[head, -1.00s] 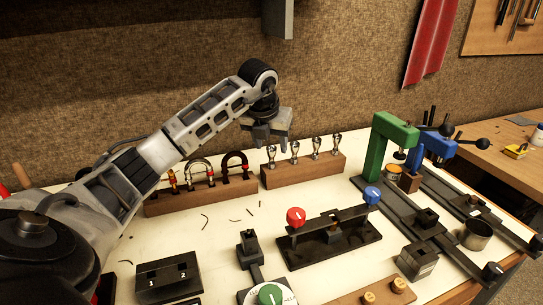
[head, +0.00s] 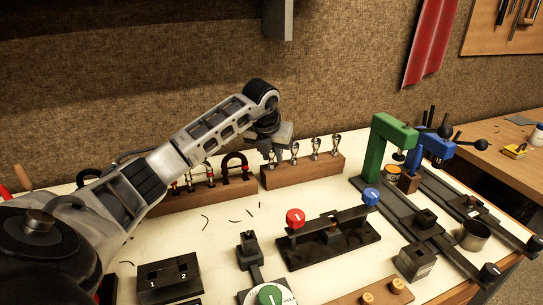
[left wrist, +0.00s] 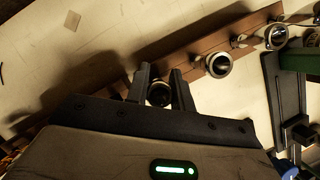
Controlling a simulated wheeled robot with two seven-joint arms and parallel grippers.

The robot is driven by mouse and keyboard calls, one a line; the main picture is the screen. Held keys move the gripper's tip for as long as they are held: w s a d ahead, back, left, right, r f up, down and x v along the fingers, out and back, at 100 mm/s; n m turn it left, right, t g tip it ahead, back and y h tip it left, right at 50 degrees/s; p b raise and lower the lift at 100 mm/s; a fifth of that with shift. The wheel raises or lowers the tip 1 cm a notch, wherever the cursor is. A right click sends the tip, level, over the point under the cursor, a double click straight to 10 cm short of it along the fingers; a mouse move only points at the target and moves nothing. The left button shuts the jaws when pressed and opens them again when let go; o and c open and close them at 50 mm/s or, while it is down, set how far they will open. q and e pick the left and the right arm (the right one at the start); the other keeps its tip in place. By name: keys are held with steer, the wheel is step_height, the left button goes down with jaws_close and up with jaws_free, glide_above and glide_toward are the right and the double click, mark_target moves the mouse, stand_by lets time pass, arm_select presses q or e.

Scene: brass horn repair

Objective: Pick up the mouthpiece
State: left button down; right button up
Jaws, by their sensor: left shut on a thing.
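Several silver mouthpieces stand upright in a row on a wooden block (head: 305,173) at the back of the bench. My left gripper (head: 271,154) is down at the left end of the row, shut on the leftmost mouthpiece (left wrist: 159,95), which shows between the two dark fingers in the left wrist view. In the head view the gripper hides most of it. It looks still at its place on the block. The second mouthpiece (head: 294,153) stands just right of the gripper, with the others (head: 315,148) further right. My right gripper is not in view.
Another wooden block (head: 200,199) with U-shaped tubes (head: 236,163) stands to the left, partly behind my arm. In front is a fixture with red (head: 295,217) and blue knobs. A green press (head: 385,143) stands to the right. The bench between is mostly clear.

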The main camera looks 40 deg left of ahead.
arm_select(q)
steer(key=shift+r, duration=0.15)
steer(key=shift+r, duration=0.3)
step_height(320, 180, up, 2)
steer(key=shift+w+r+b, duration=0.1)
steer(key=shift+b, duration=0.4)
steer(key=s+d+r+b, duration=0.1)
steer(key=s+d+r, duration=0.7)
steer(key=s+r, duration=0.2)
steer(key=shift+s+d, duration=0.3)
steer(key=shift+s, duration=0.35)
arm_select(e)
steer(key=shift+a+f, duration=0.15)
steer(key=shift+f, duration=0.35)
